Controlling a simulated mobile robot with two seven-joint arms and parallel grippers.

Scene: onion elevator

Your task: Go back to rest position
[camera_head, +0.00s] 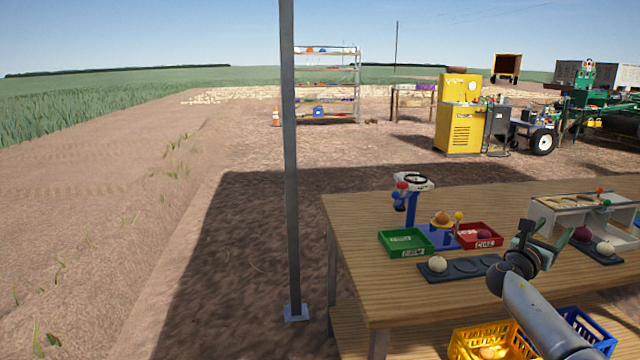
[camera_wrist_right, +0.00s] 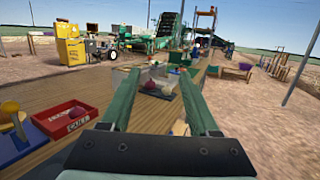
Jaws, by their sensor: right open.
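My right gripper (camera_head: 530,238) is above the wooden table (camera_head: 365,245), near its right part; its arm comes in from the lower right. In the right wrist view its two green fingers (camera_wrist_right: 157,88) are spread apart, with nothing visibly held between them. Beyond them show a purple onion (camera_wrist_right: 168,85) and a pale onion (camera_wrist_right: 180,127); I cannot tell their exact distance from the fingers. My left gripper is not in view in either picture.
On the table stand a green crate (camera_head: 385,240), a red crate (camera_head: 497,232), a blue-and-white device (camera_head: 411,205), a dark tray (camera_head: 430,274) with a pale onion (camera_head: 437,264), and a grey-white stand (camera_head: 545,215). A yellow crate (camera_head: 460,347) is below. A pole (camera_head: 290,160) stands left of the table.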

